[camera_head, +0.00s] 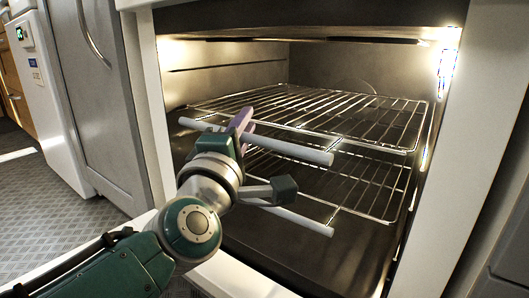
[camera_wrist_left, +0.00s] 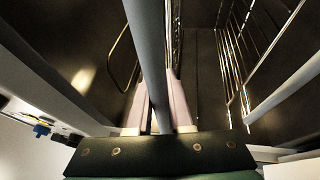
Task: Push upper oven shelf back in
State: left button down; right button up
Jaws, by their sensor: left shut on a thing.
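The upper oven shelf (camera_head: 345,112) is a level wire rack in the open oven, with a thick pale bar (camera_head: 290,148) along its front. My left gripper (camera_head: 241,122) has its pinkish fingers at this bar, left of its middle. In the left wrist view the grey bar (camera_wrist_left: 146,50) runs between the two fingers (camera_wrist_left: 158,100), which are shut on it. The lower shelf (camera_head: 360,188) lies below with a similar bar (camera_head: 303,221), partly hidden by my left wrist. My right gripper is not in view.
The oven's pale side frame (camera_head: 447,150) stands close to the right of the shelves. The dark oven floor (camera_head: 330,258) is bare. A grey cabinet door (camera_head: 97,90) and a white appliance (camera_head: 45,100) stand to the left, with patterned floor (camera_head: 75,225) in front.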

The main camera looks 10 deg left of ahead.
aim_at(260, 121)
pick_arm(q)
jog(key=w, duration=0.1)
jog(key=w+d+b, duration=0.1)
jog(key=w+b, duration=0.1)
jog(key=shift+w+d+f, duration=0.15)
jog(key=shift+w+d, duration=0.1)
jog(key=shift+w, duration=0.05)
jog(key=shift+w+d+b, duration=0.2)
jog(key=shift+w+b, duration=0.3)
jog(key=shift+b, duration=0.05)
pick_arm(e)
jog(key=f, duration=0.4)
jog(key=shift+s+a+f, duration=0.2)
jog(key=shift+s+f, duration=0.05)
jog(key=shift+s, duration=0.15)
pick_arm(q)
jog(key=c, duration=1.2)
grip_release()
jog(key=o, duration=0.4)
jog(key=shift+w+d, duration=0.1)
jog(key=shift+w, duration=0.1)
jog(key=shift+c, duration=0.2)
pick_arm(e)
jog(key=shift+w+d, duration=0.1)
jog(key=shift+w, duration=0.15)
pick_arm(q)
jog(key=shift+s, duration=0.1)
